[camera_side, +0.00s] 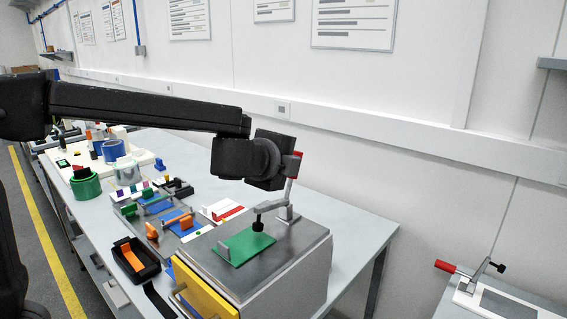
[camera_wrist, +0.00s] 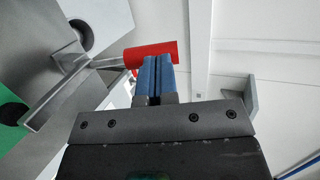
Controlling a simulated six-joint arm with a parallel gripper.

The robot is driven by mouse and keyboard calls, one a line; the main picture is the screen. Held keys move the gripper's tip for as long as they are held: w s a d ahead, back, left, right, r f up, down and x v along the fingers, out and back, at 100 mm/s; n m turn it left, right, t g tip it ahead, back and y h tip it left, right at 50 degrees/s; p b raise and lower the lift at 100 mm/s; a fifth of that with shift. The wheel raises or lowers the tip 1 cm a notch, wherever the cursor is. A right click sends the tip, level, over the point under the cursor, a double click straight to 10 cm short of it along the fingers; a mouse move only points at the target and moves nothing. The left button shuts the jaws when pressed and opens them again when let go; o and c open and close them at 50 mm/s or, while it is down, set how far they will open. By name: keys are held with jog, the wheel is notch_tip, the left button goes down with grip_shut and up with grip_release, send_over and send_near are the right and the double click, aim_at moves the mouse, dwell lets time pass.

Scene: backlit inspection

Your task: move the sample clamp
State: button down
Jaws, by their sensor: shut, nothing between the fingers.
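The sample clamp (camera_side: 287,208) is a grey metal toggle clamp on top of a grey box. Its red-tipped lever stands up, and its arm reaches left with a black tip over a green plate (camera_side: 243,247). Whether the tip presses the plate is hard to tell. In the wrist view the red handle (camera_wrist: 152,53) lies across, just beyond my gripper (camera_wrist: 159,62). The blue fingers are shut, with nothing between them, and their tips overlap the handle's lower edge in the picture. I cannot tell whether they touch it. In the side view my dark wrist hides the fingers.
The box (camera_side: 315,266) has a yellow front panel (camera_side: 205,291) with a handle. A second red-handled clamp (camera_side: 470,273) stands on a separate table at right. Left of the box are a black tray (camera_side: 136,262) and several small fixtures. A white wall (camera_side: 440,150) rises behind.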

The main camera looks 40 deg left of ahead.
jog(key=w+g, duration=0.3)
jog(key=g, duration=0.1)
jog(key=shift+w+a+f+m, duration=0.1)
jog(key=shift+w+f+m, duration=0.2)
jog(key=w+f+g, duration=0.5)
jog(key=shift+w+m+h, duration=0.15)
jog(key=shift+m+h, duration=0.15)
jog(key=shift+f, duration=0.35)
dwell(0.4)
jog(key=shift+r, duration=0.1)
